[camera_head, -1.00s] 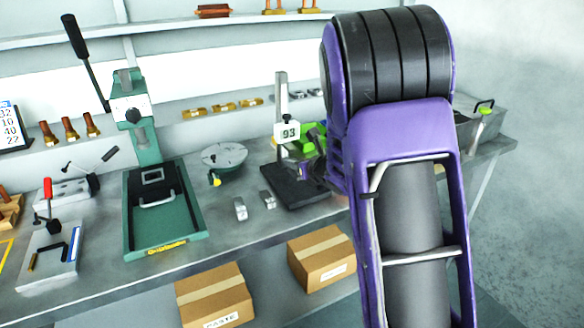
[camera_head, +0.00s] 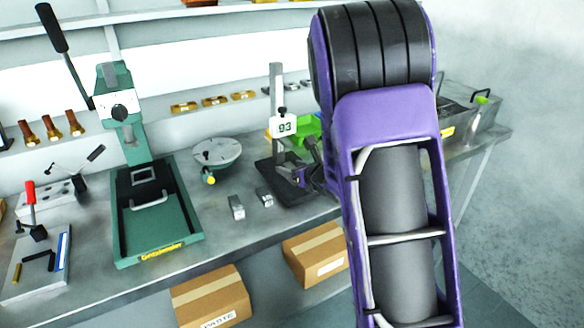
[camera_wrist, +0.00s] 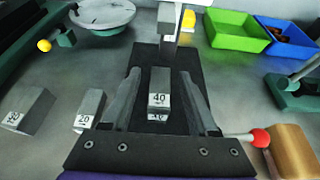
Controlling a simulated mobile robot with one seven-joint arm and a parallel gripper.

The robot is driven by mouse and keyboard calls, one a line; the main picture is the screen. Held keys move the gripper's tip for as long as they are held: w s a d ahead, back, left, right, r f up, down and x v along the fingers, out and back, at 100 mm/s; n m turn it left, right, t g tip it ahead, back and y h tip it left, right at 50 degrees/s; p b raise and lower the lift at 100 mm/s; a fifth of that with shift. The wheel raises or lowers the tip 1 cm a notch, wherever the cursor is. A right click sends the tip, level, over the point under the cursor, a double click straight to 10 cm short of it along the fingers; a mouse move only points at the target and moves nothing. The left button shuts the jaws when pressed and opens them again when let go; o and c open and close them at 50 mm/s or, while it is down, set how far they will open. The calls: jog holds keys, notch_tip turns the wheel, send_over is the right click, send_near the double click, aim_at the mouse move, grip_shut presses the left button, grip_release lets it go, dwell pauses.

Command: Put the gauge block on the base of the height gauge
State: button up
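The height gauge (camera_head: 276,110) stands on the bench with a dark flat base (camera_head: 287,191) and a white display reading 93. Its base also fills the middle of the wrist view (camera_wrist: 160,60). A grey gauge block marked 40 (camera_wrist: 160,88) stands upright on this base, with its mirrored number just below it. My gripper (camera_wrist: 160,75) is open, with one finger on each side of the block and a visible gap to both. In the head view my gripper (camera_head: 304,174) is low over the base, partly hidden by my arm, and the block cannot be made out.
Two other gauge blocks, marked 30 (camera_wrist: 28,110) and 20 (camera_wrist: 88,110), stand on the bench left of the base. A round table (camera_head: 217,152) and a green press (camera_head: 157,205) are further left. Green (camera_wrist: 235,32) and blue (camera_wrist: 290,42) bins lie beyond, right of the gauge column.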

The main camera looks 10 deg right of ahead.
jog(key=v, duration=1.2)
